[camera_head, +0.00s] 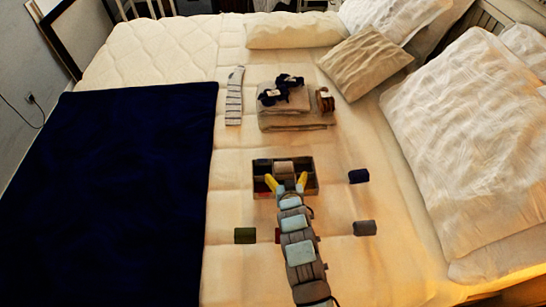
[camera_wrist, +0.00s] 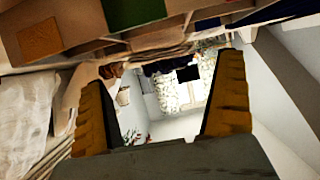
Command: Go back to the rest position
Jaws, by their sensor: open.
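My gripper (camera_head: 287,183) is open, with its two yellow fingers spread above or in front of the dark box on the bed. In the wrist view, nothing shows between the fingers (camera_wrist: 160,100). The box (camera_head: 315,177) holds a brownish item (camera_head: 283,167); my gripper and arm hide part of its inside. My arm stretches from the bottom of the head view up to the box.
A green roll (camera_head: 245,235), a navy roll (camera_head: 358,176) and a grey roll (camera_head: 365,228) lie around my arm. A red item (camera_head: 277,235) is partly hidden by it. Folded beige cloth (camera_head: 290,122) and a striped cloth (camera_head: 234,95) lie farther back. A navy blanket (camera_head: 110,190) covers the left.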

